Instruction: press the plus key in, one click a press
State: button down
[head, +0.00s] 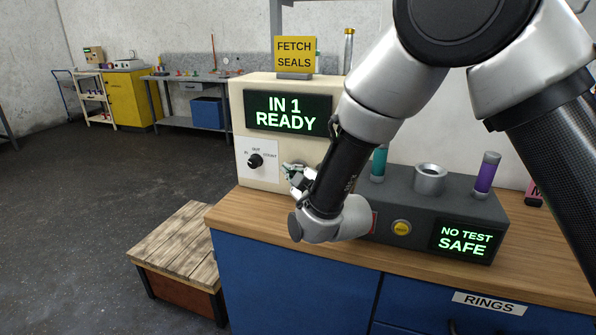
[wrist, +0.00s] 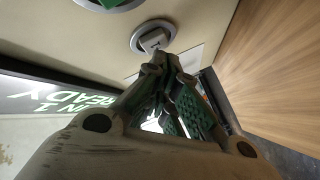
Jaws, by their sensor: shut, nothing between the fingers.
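A cream machine (head: 285,88) stands on the bench with a display (head: 288,111) that reads "IN 1 READY". My gripper (head: 290,172) is at the machine's lower front, right of the black knob (head: 255,160), and hides the keys there in the head view. In the wrist view, a pale key (wrist: 153,40) sits in a round grey ring, with a dark mark only partly readable. A green key (wrist: 109,2) is partly cut off at the top edge. My gripper (wrist: 158,62) is shut and empty, its tips right at the pale key; whether they touch it I cannot tell.
A dark box (head: 440,200) stands to the right with a yellow button (head: 401,228), a "NO TEST SAFE" display (head: 466,239), a metal cup (head: 429,179), and teal and purple cylinders. A "FETCH SEALS" sign (head: 294,54) tops the machine. A wooden step (head: 185,245) stands left of the bench.

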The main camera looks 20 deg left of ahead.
jog(key=s, duration=0.6)
jog(key=shift+a, duration=0.2)
dwell(1.9)
jog(key=w, duration=0.6)
jog(key=shift+d, duration=0.2)
dwell(0.3)
jog(key=shift+w, duration=0.1)
dwell(1.3)
